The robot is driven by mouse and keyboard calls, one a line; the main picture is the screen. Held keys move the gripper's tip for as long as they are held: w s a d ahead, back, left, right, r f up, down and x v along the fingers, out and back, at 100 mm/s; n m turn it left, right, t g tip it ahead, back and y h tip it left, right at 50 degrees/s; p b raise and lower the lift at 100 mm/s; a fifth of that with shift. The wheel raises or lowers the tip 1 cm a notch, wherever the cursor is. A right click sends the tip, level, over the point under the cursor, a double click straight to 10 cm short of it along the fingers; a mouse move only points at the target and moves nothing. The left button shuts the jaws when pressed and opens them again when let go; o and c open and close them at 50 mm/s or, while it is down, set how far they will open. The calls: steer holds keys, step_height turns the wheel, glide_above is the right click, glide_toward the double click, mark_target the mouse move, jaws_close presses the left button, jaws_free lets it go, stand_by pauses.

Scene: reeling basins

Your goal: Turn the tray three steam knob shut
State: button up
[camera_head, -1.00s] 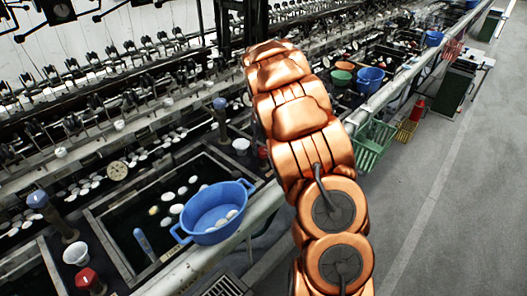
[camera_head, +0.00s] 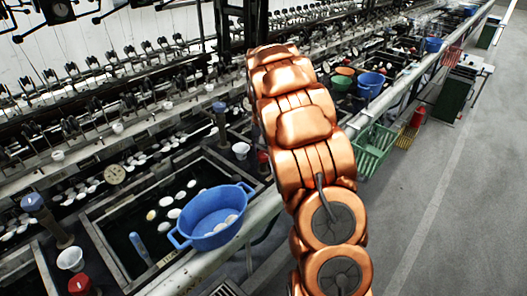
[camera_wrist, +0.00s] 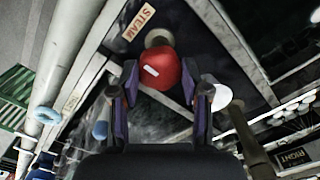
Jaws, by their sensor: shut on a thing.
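In the wrist view, a red knob (camera_wrist: 160,72) with a white mark on its face sits beside a pale label reading STEAM (camera_wrist: 138,22). My gripper (camera_wrist: 161,92) has its two dark, purple-sided fingers on either side of the knob and is shut on it. In the head view, my copper arm hides the gripper. A red piece (camera_head: 263,161) shows at the left edge of the arm; I cannot tell if it is the same knob. Another red knob (camera_head: 80,285) stands at the lower left of the head view.
A blue basin (camera_head: 212,215) with pale cocoons hangs at the front of a dark water tray (camera_head: 105,225). A white cup (camera_head: 240,148) and blue-topped post (camera_head: 220,108) stand close left of the arm.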

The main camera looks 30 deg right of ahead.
mark_target(263, 153)
steer(key=o, duration=1.1)
steer(key=shift+o, duration=0.2)
step_height(263, 153, up, 12)
stand_by(0.3)
